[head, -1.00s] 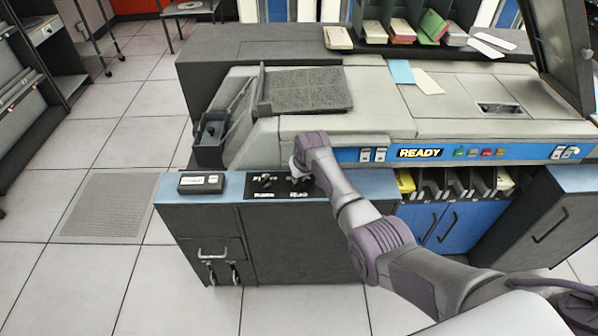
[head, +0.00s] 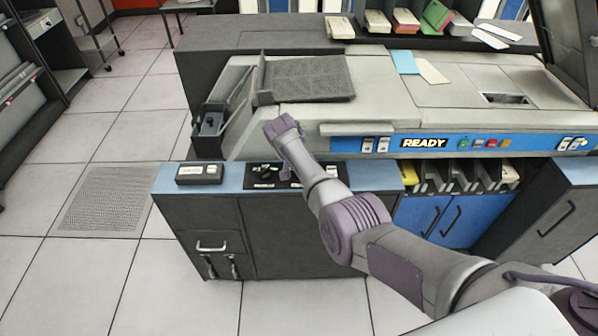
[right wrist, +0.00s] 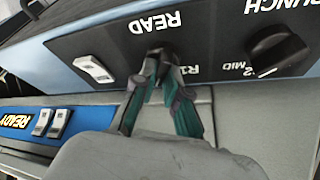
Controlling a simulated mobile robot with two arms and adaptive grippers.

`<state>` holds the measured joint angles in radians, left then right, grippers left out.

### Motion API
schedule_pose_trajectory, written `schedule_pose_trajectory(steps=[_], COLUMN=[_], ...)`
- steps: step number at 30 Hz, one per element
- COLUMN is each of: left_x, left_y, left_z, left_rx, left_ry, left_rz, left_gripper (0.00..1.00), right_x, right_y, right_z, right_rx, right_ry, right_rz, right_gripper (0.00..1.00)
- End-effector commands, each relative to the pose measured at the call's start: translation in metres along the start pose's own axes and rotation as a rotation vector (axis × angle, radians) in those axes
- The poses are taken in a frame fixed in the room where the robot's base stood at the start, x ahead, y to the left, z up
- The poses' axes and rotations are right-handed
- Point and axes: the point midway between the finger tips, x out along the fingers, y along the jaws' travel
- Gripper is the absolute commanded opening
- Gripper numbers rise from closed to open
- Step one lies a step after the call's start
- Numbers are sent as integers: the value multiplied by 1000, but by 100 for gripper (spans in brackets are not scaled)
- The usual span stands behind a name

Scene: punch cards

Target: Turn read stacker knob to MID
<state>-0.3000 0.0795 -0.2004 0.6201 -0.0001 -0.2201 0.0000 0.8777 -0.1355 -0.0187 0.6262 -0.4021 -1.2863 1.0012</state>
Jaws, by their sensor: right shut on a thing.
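The read stacker knob sits on the black panel (right wrist: 110,48) below the READ lettering (right wrist: 162,22) in the right wrist view. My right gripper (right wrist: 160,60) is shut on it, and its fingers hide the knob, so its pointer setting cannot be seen. The label "R1" shows beside the fingers. The punch knob (right wrist: 280,52) is black, with "MID" and "2" lettering near it and a white mark at its lower edge. It also shows in the head view (head: 266,172), left of my wrist. My left gripper is not in view.
A white rocker switch (right wrist: 95,68) is on the panel beside my fingers. In the head view, a small grey box with buttons (head: 199,174) stands left of the panel. The card machine's blue strip (head: 345,144) with READY lies behind. Open tiled floor is at the left.

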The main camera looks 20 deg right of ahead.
Motion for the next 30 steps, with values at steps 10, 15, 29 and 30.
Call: schedule_pose_trajectory(steps=[10,15,29,30], left_x=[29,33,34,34], left_y=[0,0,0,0], left_z=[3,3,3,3], left_rx=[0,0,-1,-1], left_ry=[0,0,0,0], left_rz=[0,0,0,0], left_gripper=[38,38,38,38], right_x=[2,1,0,0], right_y=[-1,-1,-1,-1], right_z=[1,1,0,0], right_rx=[175,211,225,225], right_ry=[-1,-1,-2,-2], right_rz=[70,87,92,92], right_gripper=[0,0,0,0])
